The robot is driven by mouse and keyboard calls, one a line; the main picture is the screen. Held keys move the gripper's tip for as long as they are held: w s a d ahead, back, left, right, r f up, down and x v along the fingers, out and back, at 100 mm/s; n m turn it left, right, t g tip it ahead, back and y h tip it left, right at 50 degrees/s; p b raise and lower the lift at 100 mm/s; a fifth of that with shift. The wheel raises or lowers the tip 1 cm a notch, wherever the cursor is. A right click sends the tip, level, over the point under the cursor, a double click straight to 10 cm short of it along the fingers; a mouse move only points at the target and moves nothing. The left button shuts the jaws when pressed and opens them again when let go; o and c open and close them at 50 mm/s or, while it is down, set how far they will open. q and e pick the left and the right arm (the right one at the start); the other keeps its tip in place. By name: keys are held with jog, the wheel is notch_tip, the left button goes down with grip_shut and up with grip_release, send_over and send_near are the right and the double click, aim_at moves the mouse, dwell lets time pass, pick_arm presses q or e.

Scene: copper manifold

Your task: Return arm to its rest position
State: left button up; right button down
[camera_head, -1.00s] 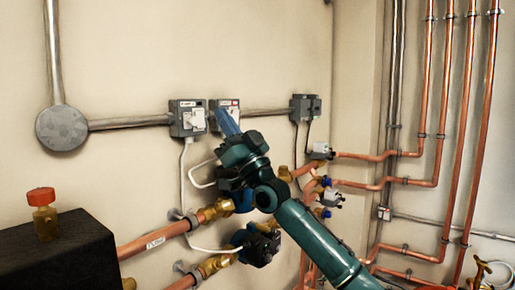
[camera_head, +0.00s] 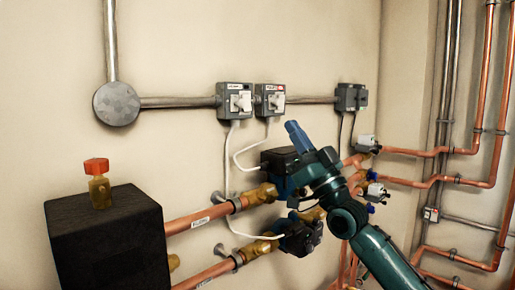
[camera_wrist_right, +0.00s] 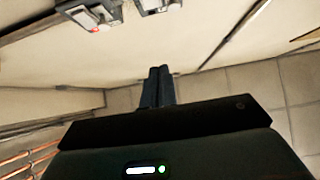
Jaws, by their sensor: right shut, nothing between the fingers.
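My right gripper (camera_head: 294,130) is in the middle of the head view, on a dark teal arm that comes in from the lower right. Its blue fingers are shut with nothing between them, and point up and to the left, below the switch boxes. In the right wrist view the closed fingers (camera_wrist_right: 157,86) show against the wall and tiled floor. The gripper appears apart from the switches. It covers part of the pumps and pipes behind it. My left gripper is not in view.
Two grey switch boxes (camera_head: 235,100) (camera_head: 270,100) and a third box (camera_head: 351,97) sit on a conduit. Dark pumps (camera_head: 300,236) join copper pipes (camera_head: 200,219) behind the arm. A black block (camera_head: 108,245) with a red-capped brass fitting stands at left. Vertical copper pipes (camera_head: 481,80) run at right.

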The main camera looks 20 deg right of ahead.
jog(key=s+a+f+g+h+p, duration=0.1)
jog(key=a+f+g, duration=0.35)
jog(key=f, duration=0.95)
jog(key=a+f+g+h+p, duration=0.1)
jog(key=a+f+g+p, duration=0.35)
jog(key=f, duration=1.05)
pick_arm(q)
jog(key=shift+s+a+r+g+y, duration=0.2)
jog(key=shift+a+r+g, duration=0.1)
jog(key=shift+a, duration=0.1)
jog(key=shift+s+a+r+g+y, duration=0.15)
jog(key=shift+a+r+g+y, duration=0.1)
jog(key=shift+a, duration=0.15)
pick_arm(e)
jog(key=s+a+f+g+h, duration=0.1)
jog(key=s+a+f+g, duration=0.2)
jog(key=s+f, duration=0.8)
jog(key=s+a+f+g+h, duration=0.2)
jog(key=s+a+f, duration=0.3)
jog(key=s+f, duration=0.7)
jog(key=shift+a+f+m+g+h, duration=0.3)
jog(key=shift+a+m+g, duration=0.1)
jog(key=shift+g, duration=0.4)
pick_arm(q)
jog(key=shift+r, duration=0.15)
